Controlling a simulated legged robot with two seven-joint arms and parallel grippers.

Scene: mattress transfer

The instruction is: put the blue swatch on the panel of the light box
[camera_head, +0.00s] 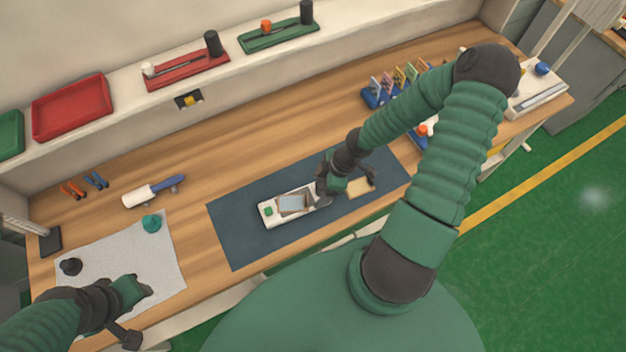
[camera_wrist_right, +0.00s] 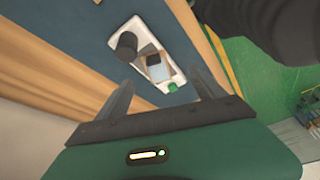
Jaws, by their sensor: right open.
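A tan piece (camera_head: 361,188) lies on the mat (camera_head: 235,242) beside my right gripper. A blue rack (camera_head: 375,97) of several coloured cards stands at the back right. A white-and-blue tool (camera_head: 153,190) and a green knobbed piece (camera_head: 151,223) are left. Wood between is clear.

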